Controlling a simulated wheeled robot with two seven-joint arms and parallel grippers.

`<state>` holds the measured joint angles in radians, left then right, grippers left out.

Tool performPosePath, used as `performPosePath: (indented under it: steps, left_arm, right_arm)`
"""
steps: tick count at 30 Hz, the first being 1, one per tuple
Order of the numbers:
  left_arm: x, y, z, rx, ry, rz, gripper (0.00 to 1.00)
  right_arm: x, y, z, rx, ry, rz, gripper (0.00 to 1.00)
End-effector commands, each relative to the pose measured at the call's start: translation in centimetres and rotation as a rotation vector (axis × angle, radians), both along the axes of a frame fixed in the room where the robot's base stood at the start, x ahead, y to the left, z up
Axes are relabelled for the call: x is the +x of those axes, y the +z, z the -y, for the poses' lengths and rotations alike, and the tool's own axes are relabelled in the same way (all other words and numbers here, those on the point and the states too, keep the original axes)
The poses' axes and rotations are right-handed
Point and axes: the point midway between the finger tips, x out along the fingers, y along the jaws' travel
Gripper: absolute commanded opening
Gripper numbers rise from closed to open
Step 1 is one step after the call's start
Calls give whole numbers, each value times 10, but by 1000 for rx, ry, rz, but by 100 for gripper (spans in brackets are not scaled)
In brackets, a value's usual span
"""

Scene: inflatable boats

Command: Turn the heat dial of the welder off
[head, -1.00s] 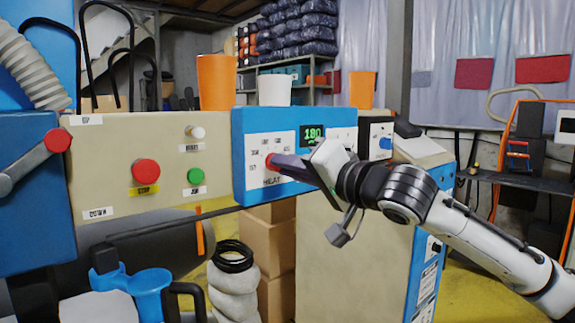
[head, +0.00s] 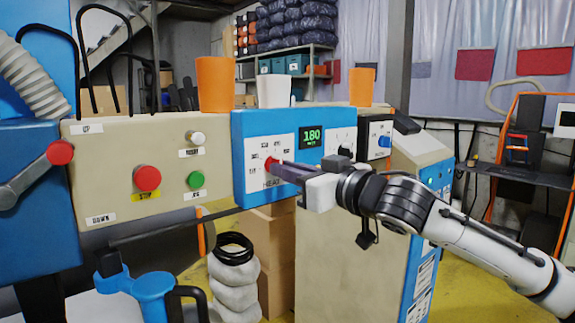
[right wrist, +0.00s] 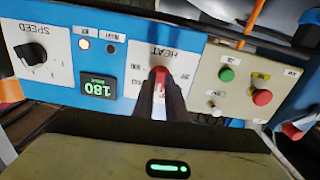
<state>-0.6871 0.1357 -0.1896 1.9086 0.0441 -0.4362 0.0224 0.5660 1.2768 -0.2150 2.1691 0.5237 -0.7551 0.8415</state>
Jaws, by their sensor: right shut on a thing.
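The welder's blue control panel (head: 240,132) faces me and carries the red heat dial (head: 270,163) on a white plate marked HEAT. The green display (head: 311,138) beside it reads 180. My right gripper (head: 277,166) is shut on the heat dial, coming from the right. In the right wrist view the red heat dial (right wrist: 159,72) sits between the two dark fingertips (right wrist: 162,88), and the panel appears upside down. The fingers cover part of the dial and its markings, so its exact setting is hard to read. My left gripper is not in view.
A beige panel (head: 110,150) at left holds a red button (head: 147,178), a green button (head: 195,179) and a white knob (head: 195,137). Orange cups (head: 215,85) and a white cup (head: 273,91) stand on top. A black speed knob (right wrist: 33,54) is near the display.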

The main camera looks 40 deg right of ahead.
Motion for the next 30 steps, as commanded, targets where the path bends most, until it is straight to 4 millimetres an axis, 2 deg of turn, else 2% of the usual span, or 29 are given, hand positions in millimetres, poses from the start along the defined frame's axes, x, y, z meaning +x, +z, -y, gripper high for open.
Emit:
performPosePath:
  steps: [15,30]
  left_arm:
    - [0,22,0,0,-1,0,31]
    - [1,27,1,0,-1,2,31]
  right_arm:
    - [0,2,1,-491,0,36,0]
    - [0,1,1,-963,0,75,0]
